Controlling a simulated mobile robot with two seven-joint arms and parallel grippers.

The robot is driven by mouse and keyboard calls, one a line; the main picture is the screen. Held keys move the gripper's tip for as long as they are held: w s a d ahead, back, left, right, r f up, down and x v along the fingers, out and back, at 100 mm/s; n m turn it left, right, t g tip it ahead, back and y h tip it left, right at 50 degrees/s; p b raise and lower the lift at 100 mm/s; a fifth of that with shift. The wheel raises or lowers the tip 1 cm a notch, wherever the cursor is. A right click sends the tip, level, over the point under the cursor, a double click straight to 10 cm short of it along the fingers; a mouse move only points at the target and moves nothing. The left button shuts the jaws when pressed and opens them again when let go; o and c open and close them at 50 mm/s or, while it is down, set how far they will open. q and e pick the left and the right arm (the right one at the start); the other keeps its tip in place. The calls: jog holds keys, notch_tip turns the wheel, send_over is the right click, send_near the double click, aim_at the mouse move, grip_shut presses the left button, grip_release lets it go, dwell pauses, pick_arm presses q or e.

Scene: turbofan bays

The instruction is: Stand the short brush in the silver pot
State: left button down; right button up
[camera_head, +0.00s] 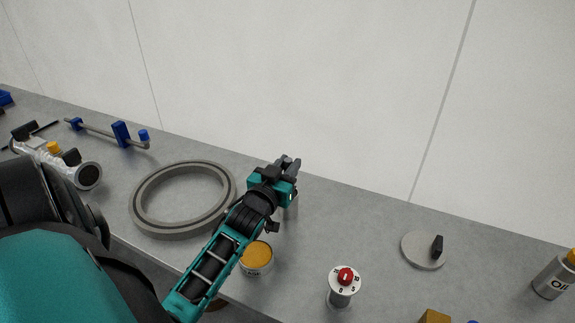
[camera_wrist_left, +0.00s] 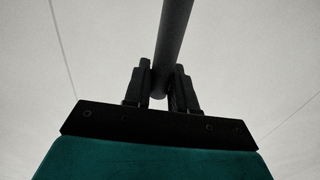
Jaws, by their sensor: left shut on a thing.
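My left gripper (camera_head: 290,164) is above the middle of the grey bench, its arm reaching in from the lower left. In the left wrist view its two dark fingers (camera_wrist_left: 162,88) are shut on a dark round rod (camera_wrist_left: 176,38), which looks like the short brush's handle. The bristles do not show. A small grey, silvery surface (camera_head: 293,205) shows just below the gripper in the head view. It may be the silver pot, but the gripper and arm hide most of it. I cannot tell whether the brush touches it. My right gripper is not in view.
A large grey ring (camera_head: 146,214) lies left of my arm. A tin with an orange top (camera_head: 257,254) stands close beside the forearm. A dial with a red knob (camera_head: 341,288), a round disc (camera_head: 415,252) and an oil bottle (camera_head: 552,279) stand to the right.

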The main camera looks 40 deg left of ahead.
pick_arm(q)
jog(key=c, duration=0.8)
grip_release()
jog(key=shift+c, duration=0.2)
jog(key=p+v, duration=0.2)
jog(key=v, duration=1.1)
jog(key=shift+w, duration=0.1)
